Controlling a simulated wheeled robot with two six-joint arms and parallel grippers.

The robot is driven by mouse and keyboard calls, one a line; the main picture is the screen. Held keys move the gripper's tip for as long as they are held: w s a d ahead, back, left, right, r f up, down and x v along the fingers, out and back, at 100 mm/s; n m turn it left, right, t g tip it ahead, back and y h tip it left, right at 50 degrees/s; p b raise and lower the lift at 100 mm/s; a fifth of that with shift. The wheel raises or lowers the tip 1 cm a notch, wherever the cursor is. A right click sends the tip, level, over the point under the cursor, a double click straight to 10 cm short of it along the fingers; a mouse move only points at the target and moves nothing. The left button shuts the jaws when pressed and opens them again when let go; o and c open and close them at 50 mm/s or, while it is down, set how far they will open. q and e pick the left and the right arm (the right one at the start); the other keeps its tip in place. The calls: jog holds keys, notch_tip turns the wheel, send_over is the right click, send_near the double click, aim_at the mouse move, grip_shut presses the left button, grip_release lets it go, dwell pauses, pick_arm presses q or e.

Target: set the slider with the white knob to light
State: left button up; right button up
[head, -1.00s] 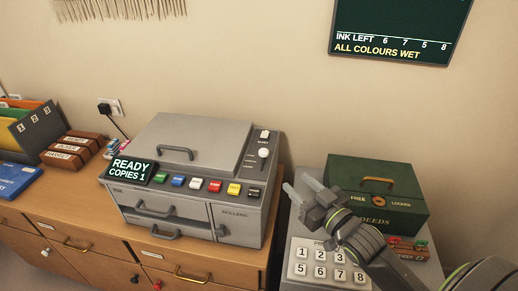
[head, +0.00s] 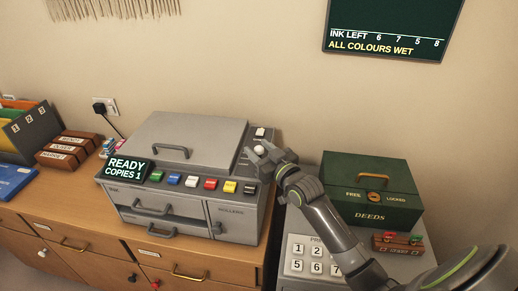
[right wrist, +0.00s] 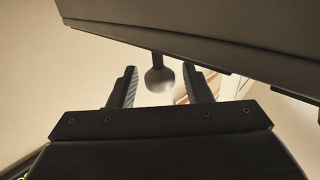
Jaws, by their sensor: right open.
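The slider's white knob (head: 259,150) stands at the right end of the grey copying machine's top (head: 185,135), below a white key (head: 260,132). My right gripper (head: 257,147) is open around the knob, one finger on each side of it. In the right wrist view the round knob (right wrist: 160,80) on its dark stem lies between the two spread fingertips (right wrist: 160,84), with gaps on both sides. The fingers partly hide the slider's track and its markings in the head view. My left gripper is not in view.
A row of coloured keys (head: 205,183) and a READY display (head: 127,167) line the machine's front. A green deeds box (head: 370,185) and a number keypad (head: 310,255) are on the right, near my right arm. Brown boxes (head: 70,150) stand at the left.

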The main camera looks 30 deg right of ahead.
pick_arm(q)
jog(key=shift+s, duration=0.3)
pick_arm(e)
jog(key=shift+w, duration=0.15)
grip_shut()
jog(key=shift+s+a+p, duration=0.55)
jog(key=shift+s+a, duration=0.35)
jog(key=shift+s, duration=0.25)
jog(key=shift+w+d+f, duration=0.1)
jog(key=shift+f, duration=0.05)
jog(key=shift+c, duration=1.7)
grip_release()
jog(key=shift+o, duration=1.7)
jog(key=shift+s+a, duration=0.2)
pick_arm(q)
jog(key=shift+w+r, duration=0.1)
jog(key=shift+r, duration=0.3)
